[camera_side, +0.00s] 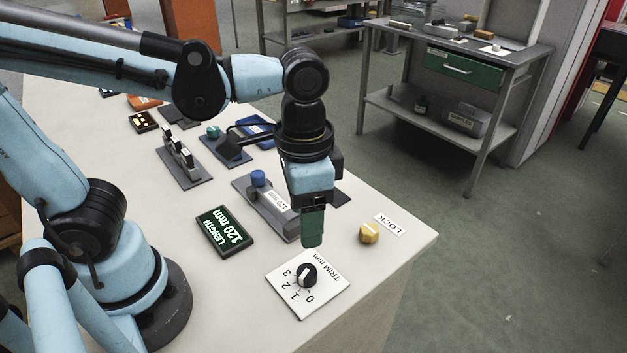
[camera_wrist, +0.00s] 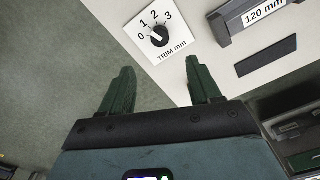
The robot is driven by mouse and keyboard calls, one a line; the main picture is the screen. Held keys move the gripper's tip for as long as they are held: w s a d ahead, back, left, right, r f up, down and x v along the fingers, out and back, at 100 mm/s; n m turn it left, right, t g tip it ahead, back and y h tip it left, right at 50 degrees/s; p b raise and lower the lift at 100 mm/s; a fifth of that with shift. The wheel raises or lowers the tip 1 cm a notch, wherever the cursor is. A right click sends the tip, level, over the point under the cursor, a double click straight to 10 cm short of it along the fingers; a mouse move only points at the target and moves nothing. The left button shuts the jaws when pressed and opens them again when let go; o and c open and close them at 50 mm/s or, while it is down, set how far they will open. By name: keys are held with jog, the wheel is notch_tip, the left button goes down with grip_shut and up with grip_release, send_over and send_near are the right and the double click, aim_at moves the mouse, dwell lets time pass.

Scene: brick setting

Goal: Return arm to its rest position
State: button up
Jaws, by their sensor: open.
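My gripper (camera_side: 312,240) hangs from the arm, pointing down above the front part of the table. In the wrist view its two green fingers (camera_wrist: 163,78) stand apart with nothing between them. In the side view one finger hides the other. The black trim dial (camera_side: 307,275) on its white numbered plate lies in front of the gripper, apart from it. The dial also shows in the wrist view (camera_wrist: 158,36), beyond the fingertips. A yellow lock knob (camera_side: 369,234) sits right of the gripper beside its LOCK label. The arm is bent over the table.
A dark display (camera_side: 225,231) reads LENGTH 120 mm. A grey fixture with a blue knob (camera_side: 258,178) and a 120 mm label stands close behind the gripper. Several smaller devices sit farther back on the pale table (camera_side: 405,270). A workbench (camera_side: 455,55) stands across the floor.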

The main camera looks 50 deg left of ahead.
jog(key=w+a+n+t, duration=0.4)
jog(key=a+t, duration=0.3)
jog(key=a, duration=0.4)
jog(key=shift+w+a+r+n, duration=0.15)
jog(key=shift+w+a+n, duration=0.1)
jog(key=shift+a+n, duration=0.2)
